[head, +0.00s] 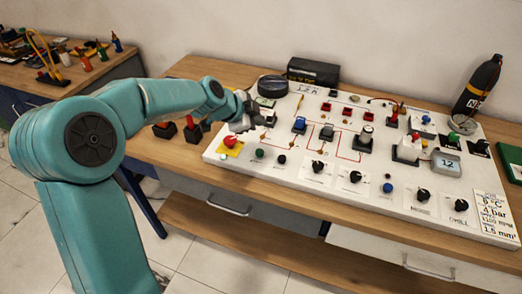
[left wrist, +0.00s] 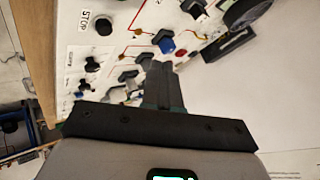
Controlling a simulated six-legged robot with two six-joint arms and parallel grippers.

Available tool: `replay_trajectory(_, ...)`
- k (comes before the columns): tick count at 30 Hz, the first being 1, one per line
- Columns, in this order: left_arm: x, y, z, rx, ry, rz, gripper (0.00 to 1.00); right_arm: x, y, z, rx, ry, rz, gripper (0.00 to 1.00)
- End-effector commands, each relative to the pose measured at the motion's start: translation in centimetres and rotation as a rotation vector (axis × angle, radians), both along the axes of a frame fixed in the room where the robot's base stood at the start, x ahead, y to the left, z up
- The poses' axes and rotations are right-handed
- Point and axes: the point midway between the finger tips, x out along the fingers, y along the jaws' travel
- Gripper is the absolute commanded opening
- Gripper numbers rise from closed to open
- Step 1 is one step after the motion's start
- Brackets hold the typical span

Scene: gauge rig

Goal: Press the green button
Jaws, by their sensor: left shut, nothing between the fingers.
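The green button (head: 259,153) is a small dark green knob near the front left of the white panel (head: 300,187). It stands between a red mushroom button on a yellow plate (head: 231,142) and a black knob (head: 281,159). My left gripper (head: 246,117) is over the panel's left part, behind the green button in the picture and apart from it. Its fingers are shut and empty; they also show in the left wrist view (left wrist: 160,86), pointing over the panel. I cannot surely pick out the green button in the left wrist view. My right gripper is not in view.
A black bottle (head: 477,88) stands at the back right and a black box (head: 313,71) at the back. Two red-topped items (head: 190,130) lie left of the panel. The wooden front edge is clear.

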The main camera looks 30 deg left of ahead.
Motion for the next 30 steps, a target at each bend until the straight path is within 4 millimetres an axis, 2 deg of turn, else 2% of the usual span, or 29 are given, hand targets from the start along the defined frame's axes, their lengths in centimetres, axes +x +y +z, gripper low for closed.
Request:
replay_trajectory(13,0.3,-0.2,-6.5,0.0,0.003,-0.001,0.0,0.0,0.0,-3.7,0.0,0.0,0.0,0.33)
replay_trajectory(15,0.4,-0.2,-7.4,0.001,0.001,-0.002,0.0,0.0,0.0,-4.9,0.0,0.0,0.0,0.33)
replay_trajectory(21,0.4,-0.2,-8.5,0.0,0.0,-0.002,0.0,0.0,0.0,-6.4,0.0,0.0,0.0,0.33)
replay_trajectory(30,0.4,-0.2,-8.6,0.0,0.001,-0.001,0.0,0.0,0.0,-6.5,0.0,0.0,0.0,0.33)
